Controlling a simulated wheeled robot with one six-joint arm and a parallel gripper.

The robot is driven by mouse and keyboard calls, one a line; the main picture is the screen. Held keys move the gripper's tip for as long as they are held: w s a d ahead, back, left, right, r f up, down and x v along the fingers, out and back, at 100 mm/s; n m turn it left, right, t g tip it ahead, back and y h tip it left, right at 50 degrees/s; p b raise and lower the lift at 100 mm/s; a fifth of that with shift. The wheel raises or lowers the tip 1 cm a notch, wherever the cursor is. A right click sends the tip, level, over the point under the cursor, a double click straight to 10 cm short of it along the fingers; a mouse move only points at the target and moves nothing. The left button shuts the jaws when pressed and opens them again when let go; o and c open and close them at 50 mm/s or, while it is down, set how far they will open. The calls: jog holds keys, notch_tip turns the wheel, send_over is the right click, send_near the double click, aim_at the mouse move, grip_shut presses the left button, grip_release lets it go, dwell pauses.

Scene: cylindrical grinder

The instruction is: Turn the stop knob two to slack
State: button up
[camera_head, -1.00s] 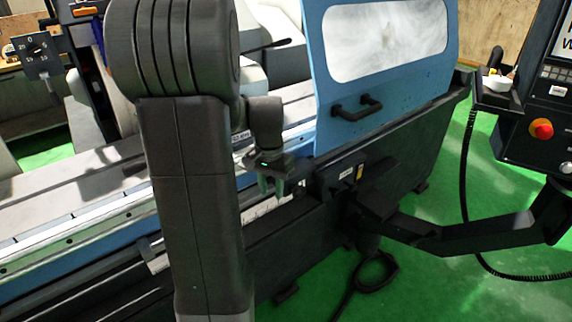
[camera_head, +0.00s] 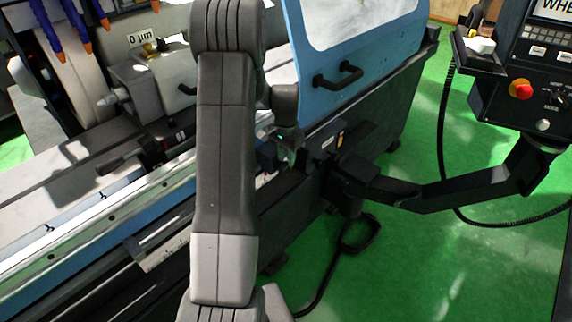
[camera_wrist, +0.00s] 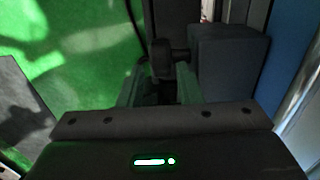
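My gripper (camera_head: 287,152) is low at the front of the grinder, beside a dark box, in the head view; its fingertips are mostly hidden there. In the wrist view my gripper (camera_wrist: 160,76) has its two greenish fingers apart. A dark, knob-like part (camera_wrist: 161,58) shows between and just beyond the fingertips. I cannot tell for sure that it is stop knob two, and I see no clear contact. A dark box (camera_wrist: 226,62) stands just right of the fingers. No knob marking is readable.
The blue door (camera_head: 352,104) with a black handle (camera_head: 338,77) is right of my arm. A control panel (camera_head: 528,75) hangs at right on a black support arm (camera_head: 450,190). Green floor (camera_head: 400,270) is open at front right.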

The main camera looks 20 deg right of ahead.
aim_at(286, 163)
jog(key=shift+f, duration=2.4)
grip_shut()
